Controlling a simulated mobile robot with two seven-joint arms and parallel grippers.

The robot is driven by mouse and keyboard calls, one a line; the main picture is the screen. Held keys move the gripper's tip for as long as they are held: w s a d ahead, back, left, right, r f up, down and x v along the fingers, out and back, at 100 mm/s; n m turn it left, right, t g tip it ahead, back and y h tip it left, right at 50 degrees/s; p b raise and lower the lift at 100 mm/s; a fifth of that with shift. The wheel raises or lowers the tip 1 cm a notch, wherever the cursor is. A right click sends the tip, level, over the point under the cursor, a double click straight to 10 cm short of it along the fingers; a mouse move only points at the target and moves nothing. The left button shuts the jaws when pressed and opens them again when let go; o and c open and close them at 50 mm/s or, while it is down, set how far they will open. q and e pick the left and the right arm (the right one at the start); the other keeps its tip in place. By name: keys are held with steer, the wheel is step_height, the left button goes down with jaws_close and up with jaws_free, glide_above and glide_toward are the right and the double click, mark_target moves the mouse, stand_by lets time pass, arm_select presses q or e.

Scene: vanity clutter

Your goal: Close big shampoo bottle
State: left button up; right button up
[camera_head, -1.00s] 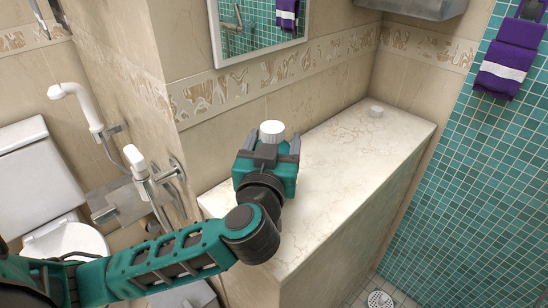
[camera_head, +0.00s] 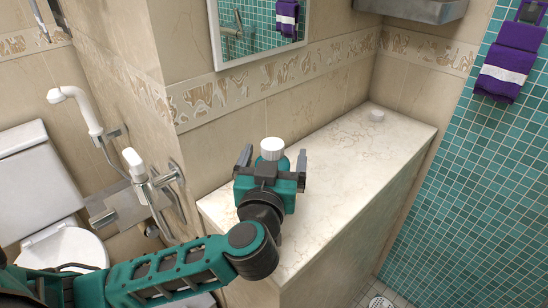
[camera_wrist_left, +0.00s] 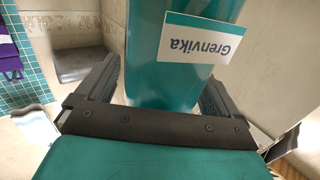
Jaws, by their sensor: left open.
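The big teal shampoo bottle (camera_wrist_left: 160,75), with a white "Grenvika" label, stands between the spread fingers of my left gripper (camera_head: 271,163) in the left wrist view. The lettering is upside down there. In the head view its white round top (camera_head: 272,147) rises between the fingertips, while my gripper hides most of the body. My left gripper is open, with a finger on each side of the bottle; contact cannot be told. A small white round piece, like a cap (camera_head: 376,115), lies at the far right of the marble counter (camera_head: 340,160). My right gripper is not in view.
The counter between the bottle and the small white piece is clear. A tiled wall with a mirror (camera_head: 262,27) is behind it. A metal box (camera_head: 410,10) overhangs the back right. Hose fittings (camera_head: 145,175) and a toilet (camera_head: 45,195) are at left.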

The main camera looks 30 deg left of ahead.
arm_select(q)
steer(key=shift+s+d+r, duration=0.1)
steer(key=shift+s+r, duration=0.05)
steer(key=shift+s, duration=0.1)
steer(key=v, duration=1.1)
steer(key=shift+s, duration=0.25)
steer(key=shift+r, duration=0.1)
steer(key=shift+d, duration=0.1)
